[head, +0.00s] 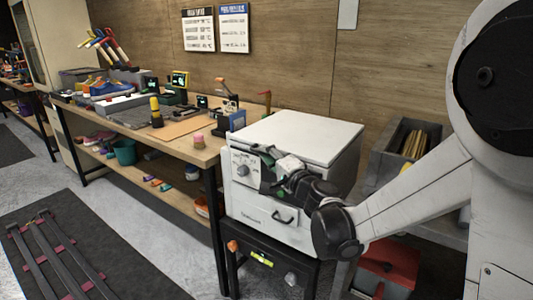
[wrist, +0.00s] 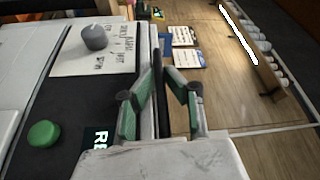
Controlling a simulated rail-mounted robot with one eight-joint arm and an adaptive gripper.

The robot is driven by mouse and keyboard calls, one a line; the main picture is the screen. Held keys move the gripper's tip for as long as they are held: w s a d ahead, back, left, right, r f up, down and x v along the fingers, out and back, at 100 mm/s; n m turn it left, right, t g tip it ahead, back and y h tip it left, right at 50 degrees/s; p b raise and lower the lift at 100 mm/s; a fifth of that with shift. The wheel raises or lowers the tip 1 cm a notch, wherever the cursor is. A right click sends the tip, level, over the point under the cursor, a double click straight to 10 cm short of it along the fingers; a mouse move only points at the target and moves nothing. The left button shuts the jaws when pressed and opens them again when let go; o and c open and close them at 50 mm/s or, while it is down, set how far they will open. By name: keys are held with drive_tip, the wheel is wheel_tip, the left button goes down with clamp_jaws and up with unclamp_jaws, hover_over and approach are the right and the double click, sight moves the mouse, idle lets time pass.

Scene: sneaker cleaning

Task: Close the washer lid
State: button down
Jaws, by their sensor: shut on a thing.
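The white washer (head: 270,212) stands right of the workbench. Its lid (head: 305,136) looks flat over the top in the head view; I cannot tell whether a small gap is left at the front. My gripper (head: 283,172) is at the washer's front, just below the lid's front edge. In the wrist view my gripper (wrist: 161,76) has its green fingers shut on a thin strip that looks like the lid's edge; the fingers partly hide it. The control panel (wrist: 58,108) shows left of the fingers, with a grey knob (wrist: 95,37) and a green button (wrist: 43,134).
The workbench (head: 185,135) with tools and shoes is left of the washer. A grey bin (head: 385,150) stands to the right, with a red box (head: 392,262) below.

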drive_tip(key=shift+s+f, duration=0.15)
drive_tip(key=shift+f, duration=0.1)
drive_tip(key=c, duration=2.1)
unclamp_jaws()
drive_tip(key=shift+f, duration=0.15)
drive_tip(key=shift+r, duration=0.2)
